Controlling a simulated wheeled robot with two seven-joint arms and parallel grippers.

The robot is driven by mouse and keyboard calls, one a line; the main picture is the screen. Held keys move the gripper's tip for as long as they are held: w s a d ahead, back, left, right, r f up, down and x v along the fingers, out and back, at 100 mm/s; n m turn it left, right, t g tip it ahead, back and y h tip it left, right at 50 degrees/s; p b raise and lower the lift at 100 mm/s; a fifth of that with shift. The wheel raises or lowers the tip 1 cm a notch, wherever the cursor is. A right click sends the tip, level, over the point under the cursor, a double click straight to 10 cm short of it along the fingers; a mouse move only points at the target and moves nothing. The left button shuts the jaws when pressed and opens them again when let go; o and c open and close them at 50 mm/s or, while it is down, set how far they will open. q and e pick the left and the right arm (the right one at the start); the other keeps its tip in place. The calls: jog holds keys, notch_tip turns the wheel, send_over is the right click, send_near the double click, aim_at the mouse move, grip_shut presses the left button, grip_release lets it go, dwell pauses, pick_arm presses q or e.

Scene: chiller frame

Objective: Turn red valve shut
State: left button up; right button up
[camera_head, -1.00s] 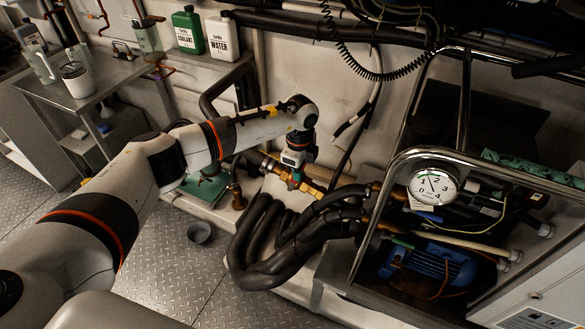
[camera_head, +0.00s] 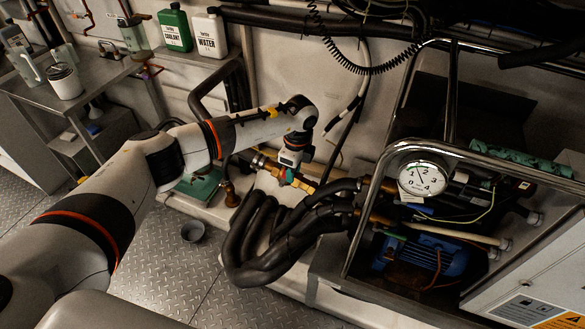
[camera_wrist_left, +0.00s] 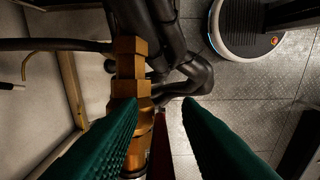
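The red valve handle (camera_wrist_left: 160,152) shows as a narrow red strip between my left gripper's fingers in the left wrist view. It stands by a brass pipe fitting (camera_wrist_left: 130,72). My left gripper (camera_wrist_left: 160,104) has two green ribbed fingers spread apart, one on each side of the handle, with a visible gap on the right. In the head view my left gripper (camera_head: 287,176) points down at the brass pipework beside the black hoses. The valve handle is mostly hidden there by the gripper. My right gripper is not in view.
Thick black hoses (camera_head: 245,235) curve just below and right of the gripper. A metal tube frame (camera_head: 357,225) with a white gauge (camera_head: 422,180) and a blue motor (camera_head: 425,255) stands to the right. Open metal floor (camera_head: 130,245) lies at the lower left.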

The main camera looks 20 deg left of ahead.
pick_arm(q)
jog(key=shift+a, duration=0.15)
jog(key=shift+r, duration=0.2)
jog(key=r+b, duration=0.1)
jog(key=r, duration=0.2)
jog(key=r+b, duration=0.1)
jog(key=r, duration=0.2)
jog(key=d+r, duration=0.1)
jog(key=r, duration=0.3)
jog(key=shift+b, duration=0.4)
jog(key=shift+d+r, duration=0.1)
jog(key=shift+r, duration=0.7)
jog(key=shift+s+f, duration=0.1)
